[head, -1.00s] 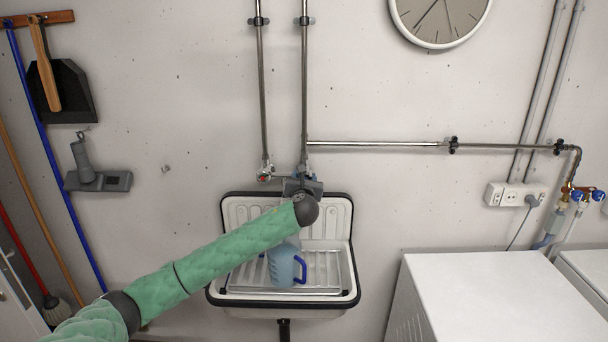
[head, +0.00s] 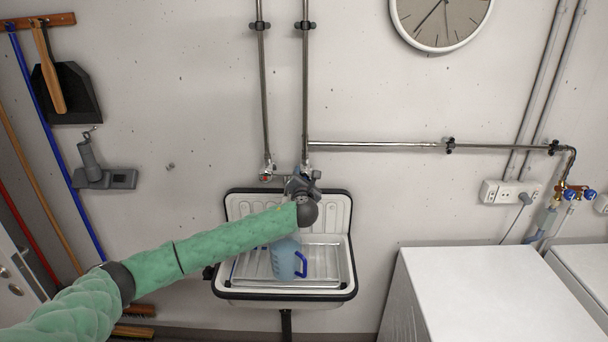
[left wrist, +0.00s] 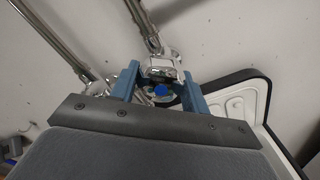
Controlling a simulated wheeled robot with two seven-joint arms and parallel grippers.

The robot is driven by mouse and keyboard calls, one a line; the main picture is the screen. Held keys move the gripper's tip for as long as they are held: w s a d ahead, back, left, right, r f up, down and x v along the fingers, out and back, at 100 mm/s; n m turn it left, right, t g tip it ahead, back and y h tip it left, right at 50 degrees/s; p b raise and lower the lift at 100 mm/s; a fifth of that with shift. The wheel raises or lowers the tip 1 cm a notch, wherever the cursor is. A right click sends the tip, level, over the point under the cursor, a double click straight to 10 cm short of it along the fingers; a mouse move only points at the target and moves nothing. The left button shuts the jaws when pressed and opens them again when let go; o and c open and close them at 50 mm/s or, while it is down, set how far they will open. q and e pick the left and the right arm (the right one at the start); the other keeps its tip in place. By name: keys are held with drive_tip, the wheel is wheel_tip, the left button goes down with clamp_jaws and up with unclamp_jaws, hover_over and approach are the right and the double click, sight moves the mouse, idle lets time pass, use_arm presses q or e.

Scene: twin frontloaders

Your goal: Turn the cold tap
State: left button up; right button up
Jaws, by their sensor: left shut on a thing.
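The cold tap (left wrist: 160,90), with a blue dot on its knob, sits between the two blue fingers of my left gripper (left wrist: 160,92) in the left wrist view. The fingers are shut on the knob from both sides. In the head view my left gripper (head: 301,182) is at the foot of the right vertical pipe, above the sink, and it mostly hides the cold tap. The hot tap (head: 266,177), with a red mark, is to the left and free. My right gripper is not in view.
Below my arm is a white sink (head: 237,206) with a dark rim. A translucent blue jug (head: 284,262) stands on its metal rack. A white machine (head: 480,290) is at the right. Brooms and a dustpan (head: 66,95) hang at the left.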

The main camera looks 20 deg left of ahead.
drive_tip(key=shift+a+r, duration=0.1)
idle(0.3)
use_arm(q)
drive_tip(key=o, duration=1)
drive_tip(key=shift+s+d+f, duration=0.1)
drive_tip(key=shift+s+f, duration=0.05)
drive_tip(key=shift+s, duration=0.15)
drive_tip(key=b+v, duration=0.4)
drive_tip(key=v, duration=0.3)
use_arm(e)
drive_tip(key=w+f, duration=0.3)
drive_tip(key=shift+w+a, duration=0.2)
